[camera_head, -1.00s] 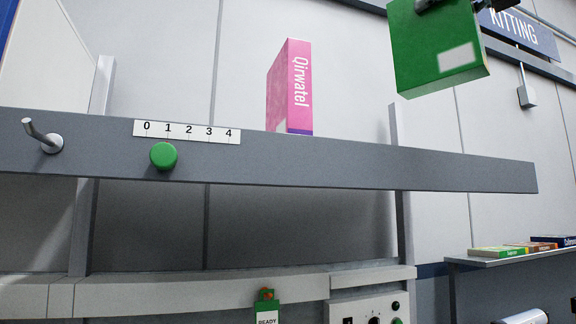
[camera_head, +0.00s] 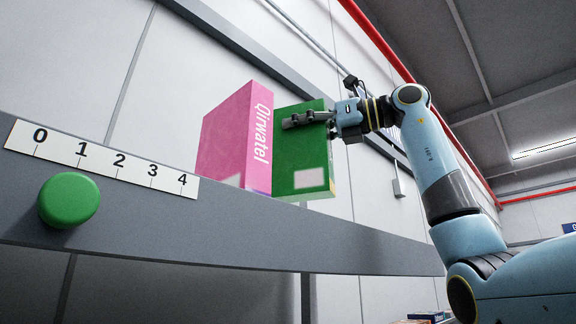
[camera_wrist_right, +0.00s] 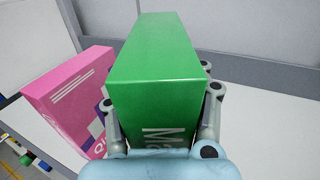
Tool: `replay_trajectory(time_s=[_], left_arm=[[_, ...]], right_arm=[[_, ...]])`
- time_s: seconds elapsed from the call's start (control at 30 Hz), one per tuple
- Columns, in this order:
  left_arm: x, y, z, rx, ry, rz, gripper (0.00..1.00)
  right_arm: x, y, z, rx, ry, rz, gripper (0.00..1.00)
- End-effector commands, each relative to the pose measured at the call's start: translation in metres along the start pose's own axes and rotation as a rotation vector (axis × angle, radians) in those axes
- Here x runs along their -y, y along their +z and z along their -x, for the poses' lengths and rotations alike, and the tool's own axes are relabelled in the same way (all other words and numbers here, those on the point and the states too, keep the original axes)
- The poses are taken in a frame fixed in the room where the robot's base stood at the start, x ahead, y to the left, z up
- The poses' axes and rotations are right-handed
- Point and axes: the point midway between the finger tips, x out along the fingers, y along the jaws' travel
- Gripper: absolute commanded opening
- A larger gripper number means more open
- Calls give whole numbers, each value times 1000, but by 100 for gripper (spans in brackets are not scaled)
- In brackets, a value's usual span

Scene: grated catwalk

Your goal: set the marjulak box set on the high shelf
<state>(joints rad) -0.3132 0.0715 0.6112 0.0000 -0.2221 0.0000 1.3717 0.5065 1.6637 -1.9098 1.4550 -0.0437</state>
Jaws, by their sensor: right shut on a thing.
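The green box set (camera_head: 300,150) is upright at the high shelf (camera_head: 250,228), just right of the pink Qirwatel box (camera_head: 236,140). In the right wrist view the green box (camera_wrist_right: 155,75) fills the middle, with the start of a name, "Ma", on its near face. My right gripper (camera_head: 308,118) is shut on the green box from the right. The pink box also shows in the right wrist view (camera_wrist_right: 70,95). My left gripper is out of view.
A scale strip (camera_head: 105,158) marked 0 to 4 and a green knob (camera_head: 68,200) are on the shelf's front at the left. The shelf right of the green box looks clear. A wall panel stands behind.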

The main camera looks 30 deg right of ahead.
Motion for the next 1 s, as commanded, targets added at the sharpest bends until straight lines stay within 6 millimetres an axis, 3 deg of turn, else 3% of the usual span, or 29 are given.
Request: replay_trajectory(time_s=[0.17, 0.4, 0.8, 0.83, 1.0], left_arm=[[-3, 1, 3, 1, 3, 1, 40], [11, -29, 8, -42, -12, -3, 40], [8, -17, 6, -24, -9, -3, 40], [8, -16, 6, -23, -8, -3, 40], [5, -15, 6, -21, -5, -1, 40]], right_arm=[[0, -20, 0, 1, 0, 0, 0], [0, -54, 0, 0, 1, 0, 0], [-1, -60, 0, 3, 2, 1, 0], [-1, -61, 0, 1, 2, 0, 44], [-1, -60, 0, 1, 2, 0, 66]])
